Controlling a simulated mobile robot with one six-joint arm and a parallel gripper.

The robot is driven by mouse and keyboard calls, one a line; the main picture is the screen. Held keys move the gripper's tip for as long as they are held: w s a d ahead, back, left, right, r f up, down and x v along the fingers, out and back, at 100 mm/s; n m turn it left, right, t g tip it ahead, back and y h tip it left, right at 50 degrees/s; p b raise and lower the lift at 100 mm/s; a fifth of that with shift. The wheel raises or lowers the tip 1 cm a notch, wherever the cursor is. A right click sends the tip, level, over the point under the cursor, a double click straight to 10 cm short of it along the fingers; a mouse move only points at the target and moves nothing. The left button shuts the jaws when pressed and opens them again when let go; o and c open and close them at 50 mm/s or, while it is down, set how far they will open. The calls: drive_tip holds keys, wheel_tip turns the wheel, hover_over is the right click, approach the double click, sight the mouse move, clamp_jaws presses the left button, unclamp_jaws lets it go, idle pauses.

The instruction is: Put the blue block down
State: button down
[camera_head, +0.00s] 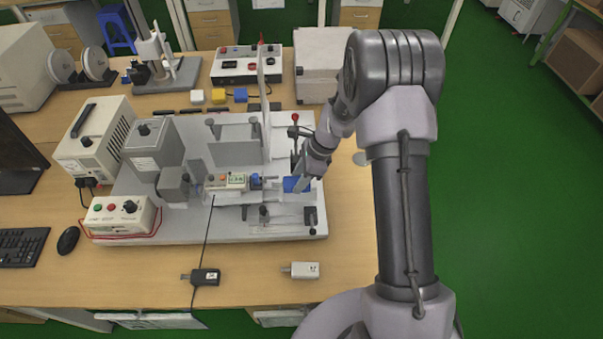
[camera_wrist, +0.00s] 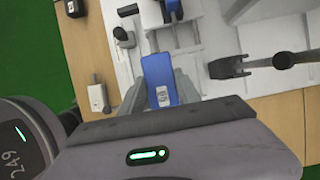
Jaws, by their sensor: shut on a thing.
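The blue block (camera_wrist: 158,74) is a flat blue piece with a small white label, seen between the two fingers of my gripper (camera_wrist: 158,88) in the wrist view. My gripper is shut on it. In the head view the blue block (camera_head: 291,184) shows at the end of my arm, over the right part of the grey test fixture (camera_head: 220,222). My gripper (camera_head: 300,182) partly hides it there. I cannot tell whether the block touches the fixture surface below.
A lever with a red knob (camera_head: 295,117) and a clear upright panel (camera_head: 263,100) stand close behind my gripper. White, yellow and blue cubes (camera_head: 240,95) sit farther back.

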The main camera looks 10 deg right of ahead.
drive_tip(key=w, duration=0.3)
drive_tip(key=w+d, duration=0.1)
drive_tip(key=shift+w+f, duration=0.15)
drive_tip(key=shift+f, duration=0.1)
drive_tip(key=shift+f+b, duration=0.85)
drive_tip(key=shift+f, duration=1.05)
drive_tip(key=c, duration=0.9)
unclamp_jaws()
drive_tip(key=shift+o, duration=0.2)
